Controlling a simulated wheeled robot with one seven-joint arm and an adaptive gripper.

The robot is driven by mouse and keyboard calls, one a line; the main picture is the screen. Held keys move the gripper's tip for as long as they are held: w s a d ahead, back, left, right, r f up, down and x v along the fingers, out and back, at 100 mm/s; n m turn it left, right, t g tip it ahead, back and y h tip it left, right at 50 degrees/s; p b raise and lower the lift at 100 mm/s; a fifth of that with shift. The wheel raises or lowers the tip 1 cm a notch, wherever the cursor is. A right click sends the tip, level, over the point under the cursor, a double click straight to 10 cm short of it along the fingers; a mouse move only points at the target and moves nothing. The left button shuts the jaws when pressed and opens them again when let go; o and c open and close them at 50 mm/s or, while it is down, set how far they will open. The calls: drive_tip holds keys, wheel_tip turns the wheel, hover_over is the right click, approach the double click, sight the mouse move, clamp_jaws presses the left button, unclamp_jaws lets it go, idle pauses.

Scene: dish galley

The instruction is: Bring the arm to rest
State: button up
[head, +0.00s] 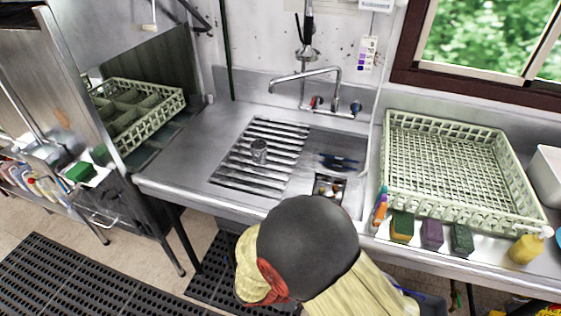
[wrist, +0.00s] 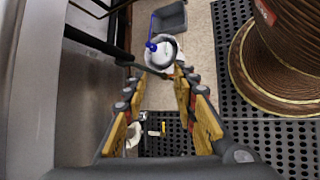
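My gripper (wrist: 157,84) shows in the wrist view with its two yellow-padded fingers spread apart. It is open, and nothing is held between the fingers. It points down toward the floor beside a steel front face. In the head view my arm fills the bottom middle, in front of the sink counter (head: 190,165); my gripper's fingers cannot be made out there.
A metal cup (head: 259,150) stands on the slatted drainboard. A pale dish rack (head: 520,205) sits right of the sink, with sponges along the counter edge.

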drive_tip(key=s+d+r+m+g+y, duration=0.1)
drive_tip(key=s+r+m+y, duration=0.25)
drive_tip(key=r, duration=0.85)
drive_tip(key=s+d+r+m+y, duration=0.1)
drive_tip(key=s+r+m+y, duration=0.3)
drive_tip(key=r, duration=0.8)
drive_tip(key=d+r+m+t+y, duration=0.1)
drive_tip(key=d+r+m+t, duration=0.3)
drive_tip(key=r, duration=0.7)
drive_tip(key=shift+w+d+r+m, duration=0.25)
drive_tip(key=shift+d+m, duration=0.4)
drive_tip(key=shift+d, duration=0.4)
